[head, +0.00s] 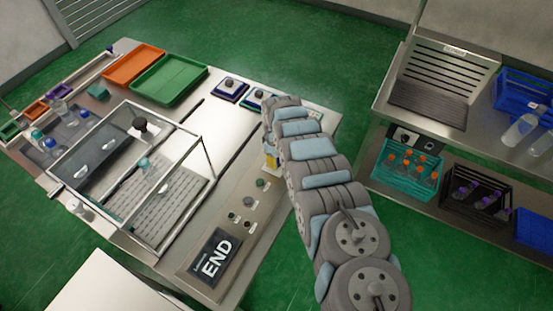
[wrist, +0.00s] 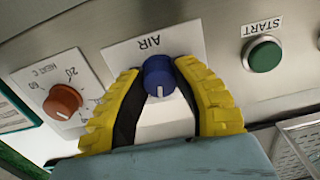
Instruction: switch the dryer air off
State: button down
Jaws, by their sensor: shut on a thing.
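The blue AIR knob (wrist: 158,78) sits on the metal panel in the wrist view, in front of a white plate (wrist: 140,45) whose AIR label appears upside down. The knob's white pointer line faces the bottom of the picture. My gripper (wrist: 160,72) has its two yellow fingers closed on the knob from both sides. In the head view my gripper (head: 271,161) is at the right end of the sloped control panel (head: 222,235), and my arm hides the knob there.
An orange-brown HEAT knob (wrist: 63,101) is left of my fingers and a green START button (wrist: 264,54) is right. The dark display (head: 215,257) reads END. A clear-walled enclosure (head: 150,180) stands beside the panel. Green floor separates this bench from the shelves (head: 450,95).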

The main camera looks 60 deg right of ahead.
jog(key=n, duration=0.6)
jog(key=shift+n, duration=0.3)
jog(key=n, duration=0.5)
jog(key=shift+n, duration=0.3)
jog(key=c, duration=0.7)
grip_release()
jog(key=shift+a, duration=0.1)
jog(key=shift+c, duration=0.2)
jog(key=shift+p, duration=0.3)
jog(key=shift+r, duration=0.1)
notch_tip(320, 180, up, 12)
dwell(0.5)
